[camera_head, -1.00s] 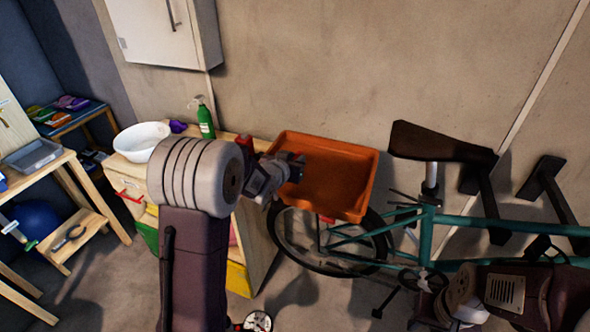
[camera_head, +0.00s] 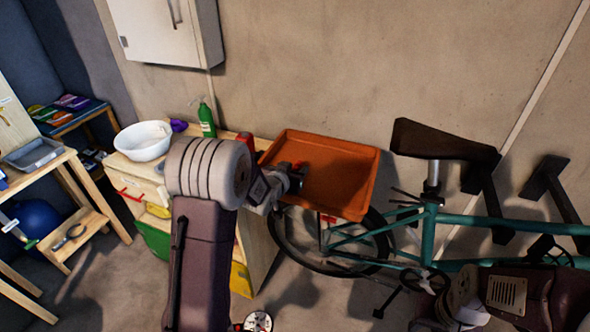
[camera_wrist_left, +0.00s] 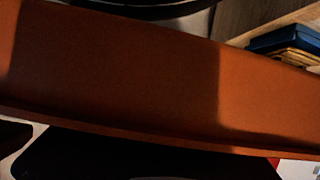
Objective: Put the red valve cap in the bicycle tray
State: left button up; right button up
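The orange tray (camera_head: 345,175) is mounted above the bicycle's wheel, beside the wooden cabinet. Its inside looks empty where I can see it. My left gripper (camera_head: 298,178) is over the tray's left edge, reaching in from the left. A small red spot shows at its fingertips, too small to tell whether it is the valve cap. I cannot make out the finger opening. In the left wrist view the tray (camera_wrist_left: 120,75) fills most of the picture, close up, and no cap shows clearly.
The teal bicycle (camera_head: 470,221) with a dark saddle (camera_head: 440,142) stands right of the tray. A green bottle (camera_head: 207,121) and a white bowl (camera_head: 142,142) stand on the cabinet at left. A wall cabinet (camera_head: 168,32) hangs above.

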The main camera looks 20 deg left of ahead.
pick_arm(q)
jog(key=shift+r, duration=0.25)
jog(key=v, duration=1.2)
dwell(0.4)
